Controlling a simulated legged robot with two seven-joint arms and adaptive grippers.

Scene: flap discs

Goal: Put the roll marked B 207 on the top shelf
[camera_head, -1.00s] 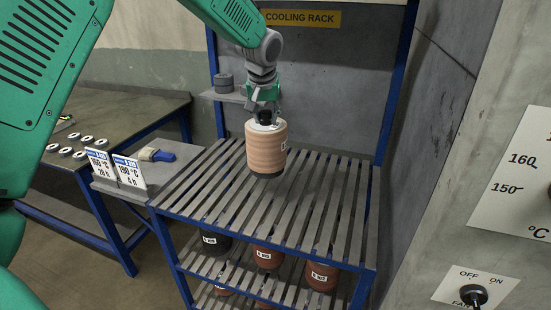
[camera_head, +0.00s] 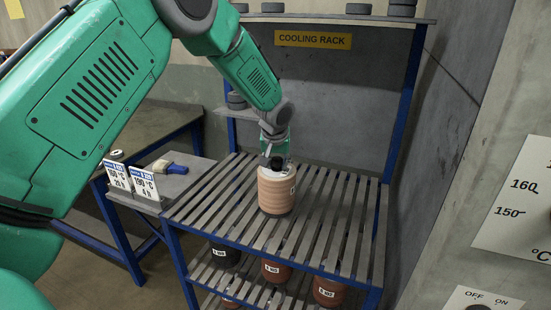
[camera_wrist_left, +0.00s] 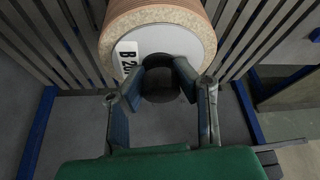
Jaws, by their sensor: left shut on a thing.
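The tan ribbed roll (camera_head: 276,193) is upright at the upper slatted shelf (camera_head: 335,215) of the cooling rack. I cannot tell if its base touches the slats. In the left wrist view the roll (camera_wrist_left: 109,48) shows a pale top face and a label reading "B 20", with the rest hidden by a finger. My left gripper (camera_head: 276,163) is above the roll, shut on the dark core at its middle; its fingers also show in the left wrist view (camera_wrist_left: 162,82). My right gripper is not in view.
Darker rolls (camera_head: 275,270) with labels stand on the slatted shelf below. Dark discs (camera_head: 358,9) lie on a high ledge. Sign cards (camera_head: 144,181) and a brush (camera_head: 170,166) are on a side table at left. A control panel (camera_head: 500,215) stands at right. Slats around the roll are clear.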

